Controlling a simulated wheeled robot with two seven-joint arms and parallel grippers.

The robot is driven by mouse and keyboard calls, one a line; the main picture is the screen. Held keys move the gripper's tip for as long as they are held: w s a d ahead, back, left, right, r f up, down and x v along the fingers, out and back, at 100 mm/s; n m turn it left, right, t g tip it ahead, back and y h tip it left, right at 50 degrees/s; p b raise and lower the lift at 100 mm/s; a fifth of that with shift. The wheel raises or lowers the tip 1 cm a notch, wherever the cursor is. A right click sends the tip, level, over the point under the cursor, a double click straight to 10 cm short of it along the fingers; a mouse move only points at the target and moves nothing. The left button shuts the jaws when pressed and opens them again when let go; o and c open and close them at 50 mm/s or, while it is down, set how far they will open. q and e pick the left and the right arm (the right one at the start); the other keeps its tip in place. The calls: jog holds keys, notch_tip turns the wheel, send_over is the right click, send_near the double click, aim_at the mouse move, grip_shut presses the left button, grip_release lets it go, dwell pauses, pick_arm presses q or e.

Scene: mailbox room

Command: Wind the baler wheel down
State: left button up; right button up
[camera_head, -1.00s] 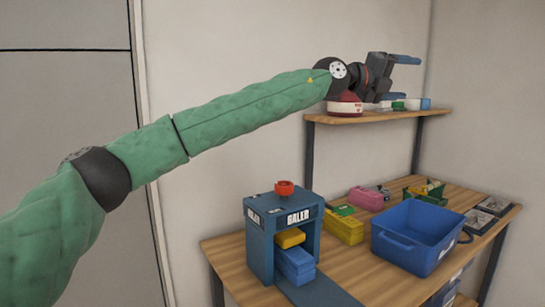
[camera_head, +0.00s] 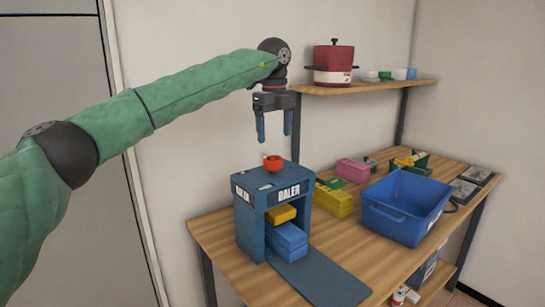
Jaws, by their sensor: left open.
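The blue baler (camera_head: 250,217) stands on the wooden bench near its front left. Its red wheel (camera_head: 273,163) sits on top. The fingertips look close above the wheel; the exact gap is hard to tell. My right gripper is not in view.
A blue bin (camera_head: 405,207) stands right of the baler. Yellow (camera_head: 333,200) and pink (camera_head: 353,171) containers and a green crate (camera_head: 410,160) stand behind. A shelf (camera_head: 360,88) above holds a red pot (camera_head: 333,62). A dark blue ramp (camera_head: 320,279) extends from the baler's front.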

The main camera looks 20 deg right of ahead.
aim_at(273, 158)
pick_arm(q)
jog(key=shift+a+n, duration=0.3)
jog(key=shift+n, duration=0.1)
jog(key=shift+f, duration=0.2)
jog(key=shift+s+d+f+p, duration=0.1)
jog(key=shift+f+p, duration=0.55)
jog(key=shift+f, duration=3.1)
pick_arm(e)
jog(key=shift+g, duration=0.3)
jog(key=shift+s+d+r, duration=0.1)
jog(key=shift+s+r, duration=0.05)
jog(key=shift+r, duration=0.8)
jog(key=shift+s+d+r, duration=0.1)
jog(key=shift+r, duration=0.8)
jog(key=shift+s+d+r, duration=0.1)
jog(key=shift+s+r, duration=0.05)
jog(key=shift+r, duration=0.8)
